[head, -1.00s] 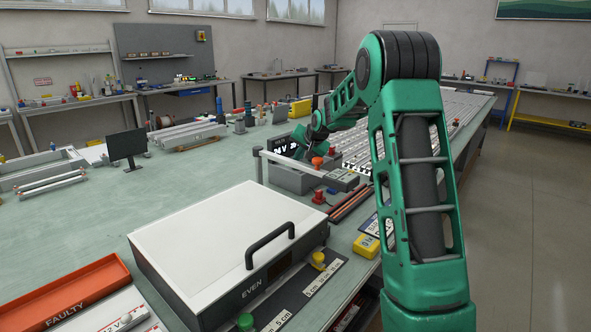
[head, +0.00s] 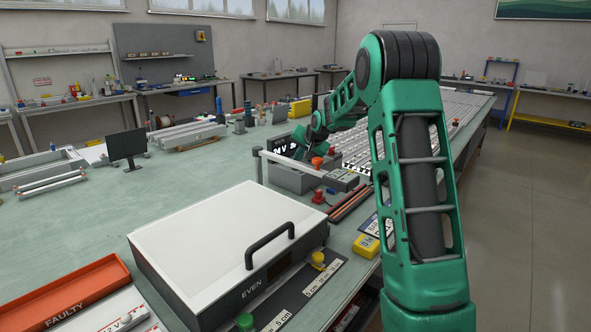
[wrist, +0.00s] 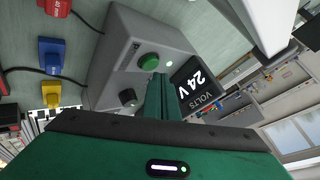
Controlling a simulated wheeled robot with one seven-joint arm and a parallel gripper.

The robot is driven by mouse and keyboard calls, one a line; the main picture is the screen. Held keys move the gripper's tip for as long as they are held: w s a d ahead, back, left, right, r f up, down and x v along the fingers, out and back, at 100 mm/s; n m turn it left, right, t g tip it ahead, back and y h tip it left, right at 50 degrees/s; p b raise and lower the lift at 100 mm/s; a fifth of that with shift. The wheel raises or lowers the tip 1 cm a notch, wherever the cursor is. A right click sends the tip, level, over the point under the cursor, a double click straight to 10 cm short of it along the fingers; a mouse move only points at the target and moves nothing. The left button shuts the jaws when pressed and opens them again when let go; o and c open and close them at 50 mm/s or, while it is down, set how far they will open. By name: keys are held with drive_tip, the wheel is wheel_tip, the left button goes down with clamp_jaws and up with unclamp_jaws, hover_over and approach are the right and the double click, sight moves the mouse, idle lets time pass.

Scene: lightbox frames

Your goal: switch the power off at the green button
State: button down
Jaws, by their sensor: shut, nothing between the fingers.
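In the wrist view a round green button (wrist: 149,62) sits on the face of a grey power box (wrist: 118,62). A black knob (wrist: 127,97) is on the same face, and a small pale light shows beside the button. A lit display (wrist: 193,84) reads 24 V; it also shows in the head view (head: 284,147). My gripper (wrist: 157,80) is shut and empty, its green fingertips just below the button in the picture. A small gap seems to separate them; contact cannot be told. In the head view the button is hidden.
Red (wrist: 58,6), blue (wrist: 52,55) and yellow (wrist: 51,93) plugs with dark leads lie beside the power box. In the head view a white-lidded case (head: 220,235) stands in front, with another green knob (head: 245,321) near it.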

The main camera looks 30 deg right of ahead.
drive_tip(key=shift+s+f, duration=0.1)
drive_tip(key=shift+f, duration=0.2)
drive_tip(key=shift+f, duration=0.4)
idle(0.7)
drive_tip(key=shift+r, duration=0.85)
drive_tip(key=shift+r, duration=0.1)
drive_tip(key=shift+r, duration=2.4)
